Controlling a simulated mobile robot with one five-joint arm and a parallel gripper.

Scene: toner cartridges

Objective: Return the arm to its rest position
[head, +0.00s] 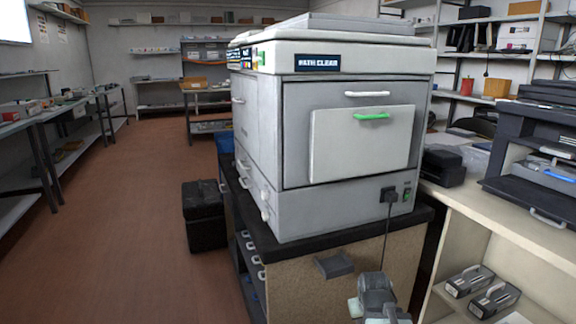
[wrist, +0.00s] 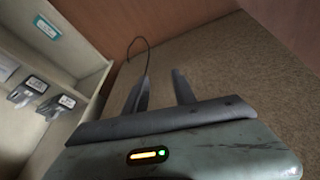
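My arm (head: 376,298) shows at the bottom of the head view, low in front of the bench's speckled side panel. In the wrist view my gripper (wrist: 162,76) has its two dark fingers spread apart with nothing between them. The fingers point toward the speckled panel (wrist: 225,65). A thin black cord (wrist: 132,46) loops beyond the left finger; I cannot tell how near it is. The large grey printer (head: 255,125) stands on the black-topped bench (head: 330,233).
The black cord runs down from a plug (head: 389,195) on the printer. Toner cartridges (head: 494,298) lie on the lower shelf of the pale cabinet at right. A dark machine (head: 540,150) stands on that cabinet. A black box (head: 203,215) stands left of the bench; open floor lies further left.

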